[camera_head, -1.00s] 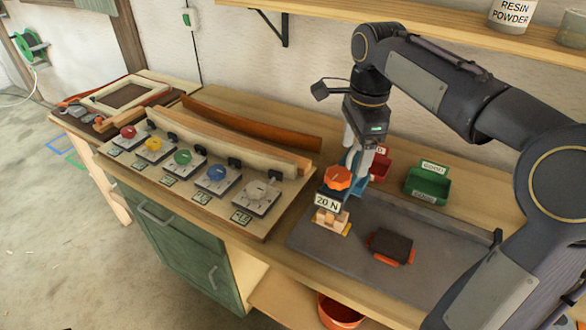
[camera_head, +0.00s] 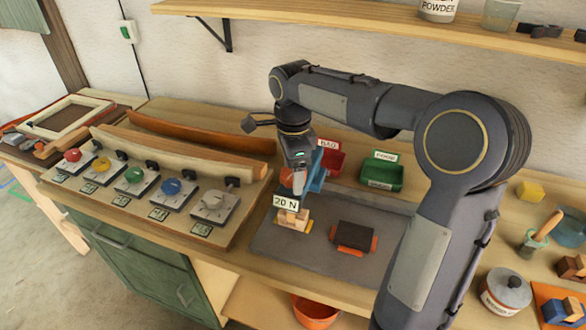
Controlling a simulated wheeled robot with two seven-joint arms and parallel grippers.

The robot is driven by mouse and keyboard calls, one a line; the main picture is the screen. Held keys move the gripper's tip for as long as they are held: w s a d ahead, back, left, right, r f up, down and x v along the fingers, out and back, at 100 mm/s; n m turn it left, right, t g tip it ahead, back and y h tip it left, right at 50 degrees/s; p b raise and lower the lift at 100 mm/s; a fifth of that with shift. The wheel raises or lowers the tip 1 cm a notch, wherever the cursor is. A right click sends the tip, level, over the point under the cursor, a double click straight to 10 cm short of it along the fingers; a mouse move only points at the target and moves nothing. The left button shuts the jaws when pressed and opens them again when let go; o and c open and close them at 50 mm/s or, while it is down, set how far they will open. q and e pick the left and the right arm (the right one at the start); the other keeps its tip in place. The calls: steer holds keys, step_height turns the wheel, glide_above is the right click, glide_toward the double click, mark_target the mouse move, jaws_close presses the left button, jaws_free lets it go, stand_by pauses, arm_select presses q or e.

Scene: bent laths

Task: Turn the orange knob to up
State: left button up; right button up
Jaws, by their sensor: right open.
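The orange knob (camera_head: 287,178) stands above the "20 N" label (camera_head: 286,203) on a small wooden block fixture (camera_head: 293,219). It is mostly hidden behind my right gripper, so its pointing direction cannot be read. My right gripper (camera_head: 298,186) comes down from above with its jaws open, right at the knob. Whether its fingers touch the knob cannot be told. My left gripper is not in view.
A blue part (camera_head: 317,172) is close beside the gripper. A red bin (camera_head: 333,160) and a green bin (camera_head: 382,175) stand behind. A dark block (camera_head: 354,236) lies on the grey mat (camera_head: 262,240). A panel of several coloured knobs (camera_head: 135,175) is at left.

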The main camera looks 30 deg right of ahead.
steer(key=shift+c, duration=0.3)
steer(key=c, duration=0.9)
steer(key=shift+n, duration=0.4)
steer(key=n+p, duration=0.1)
steer(key=n, duration=0.2)
steer(key=shift+r+p, duration=0.1)
steer(key=shift+p, duration=0.3)
steer(key=n+p, duration=0.1)
steer(key=n, duration=0.5)
steer(key=shift+p, duration=0.3)
steer(key=n+p, duration=0.1)
steer(key=n, duration=0.4)
steer(key=n+p, duration=0.1)
steer(key=n, duration=0.4)
steer(key=shift+n, duration=0.3)
